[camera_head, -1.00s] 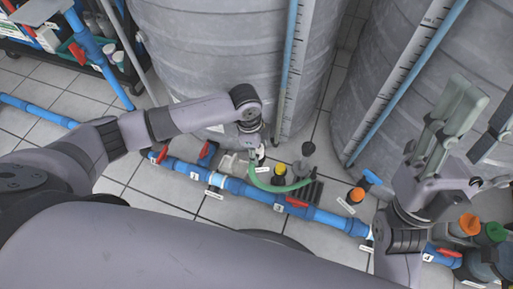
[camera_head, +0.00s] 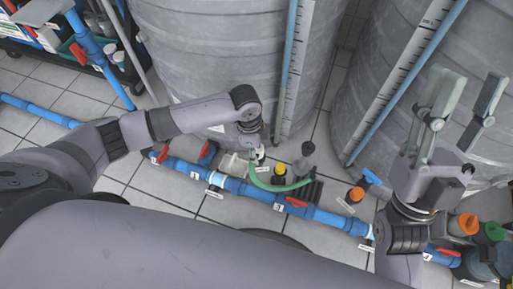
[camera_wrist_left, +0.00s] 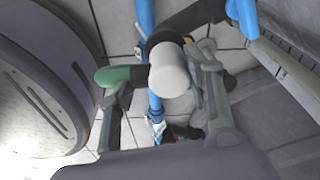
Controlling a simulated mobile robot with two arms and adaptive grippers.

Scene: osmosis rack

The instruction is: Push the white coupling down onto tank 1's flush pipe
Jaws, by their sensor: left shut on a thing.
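My left gripper (camera_head: 254,140) is low in front of the left grey tank (camera_head: 210,60), above the blue pipe run. In the left wrist view, its fingers (camera_wrist_left: 168,92) are on either side of the white coupling (camera_wrist_left: 170,72), and it is shut on it. The coupling's rounded end faces the camera. A green piece (camera_wrist_left: 113,75) shows to its left. What is beneath the coupling is hidden, so I cannot tell whether it sits on the flush pipe. My right gripper (camera_head: 462,105) is raised at the right, fingers apart and empty.
The blue pipe run (camera_head: 250,192) with red valve handles crosses the floor. Yellow and dark caps stand beside the hose. A second grey tank (camera_head: 375,90) and orange caps (camera_head: 467,224) are at the right.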

